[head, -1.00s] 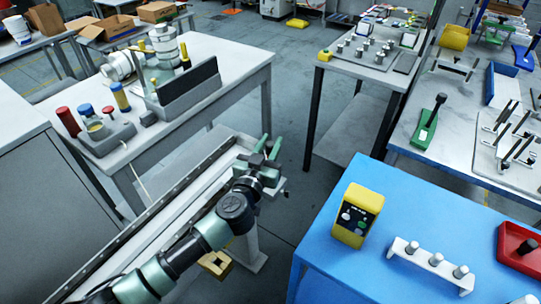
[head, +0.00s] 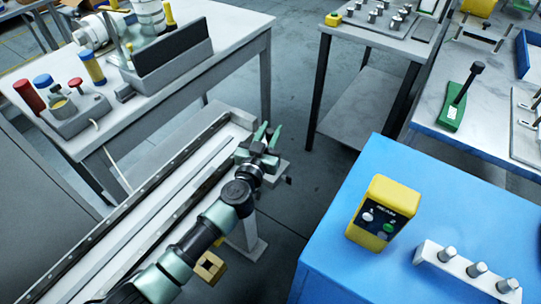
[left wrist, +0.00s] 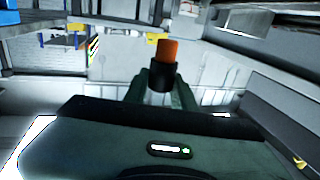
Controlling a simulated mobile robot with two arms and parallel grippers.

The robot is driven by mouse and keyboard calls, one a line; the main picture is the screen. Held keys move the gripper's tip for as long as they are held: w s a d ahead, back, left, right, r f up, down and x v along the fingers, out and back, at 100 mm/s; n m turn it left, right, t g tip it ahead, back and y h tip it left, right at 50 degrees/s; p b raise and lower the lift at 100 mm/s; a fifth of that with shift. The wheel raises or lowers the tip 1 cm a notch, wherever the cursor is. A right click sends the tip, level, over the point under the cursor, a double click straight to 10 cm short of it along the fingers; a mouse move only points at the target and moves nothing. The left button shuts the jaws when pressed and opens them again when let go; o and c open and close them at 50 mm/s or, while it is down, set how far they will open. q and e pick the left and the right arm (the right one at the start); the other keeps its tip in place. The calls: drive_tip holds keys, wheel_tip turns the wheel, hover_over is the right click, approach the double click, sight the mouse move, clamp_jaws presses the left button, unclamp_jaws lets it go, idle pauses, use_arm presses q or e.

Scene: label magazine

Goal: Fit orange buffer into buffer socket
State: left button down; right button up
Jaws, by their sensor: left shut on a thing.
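My left gripper (head: 268,137) is in the middle of the head view, near the far end of a long pale rail. In the left wrist view the gripper (left wrist: 160,92) is shut on the orange buffer (left wrist: 167,49), which has an orange end and a black collar. The buffer points away from the wrist, beyond the fingers. It cannot be made out in the head view. I cannot tell which thing is the buffer socket. My right gripper is not in view.
The long rail (head: 133,223) runs under my left arm. A yellow device (head: 383,213) and a white rack of pegs (head: 467,272) stand on the blue table (head: 340,245) at right. A grey table (head: 228,45) holds several parts at left. Floor shows between the tables.

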use_arm(q)
drive_tip(key=shift+f+b, duration=2.2)
drive_tip(key=shift+f, duration=0.75)
drive_tip(key=shift+f, duration=0.3)
drive_tip(key=c, duration=1.2)
unclamp_jaws()
drive_tip(key=shift+o, duration=0.2)
drive_tip(key=shift+r, duration=0.5)
drive_tip(key=p+v, duration=0.2)
drive_tip(key=v, duration=1)
drive_tip(key=shift+f, duration=0.15)
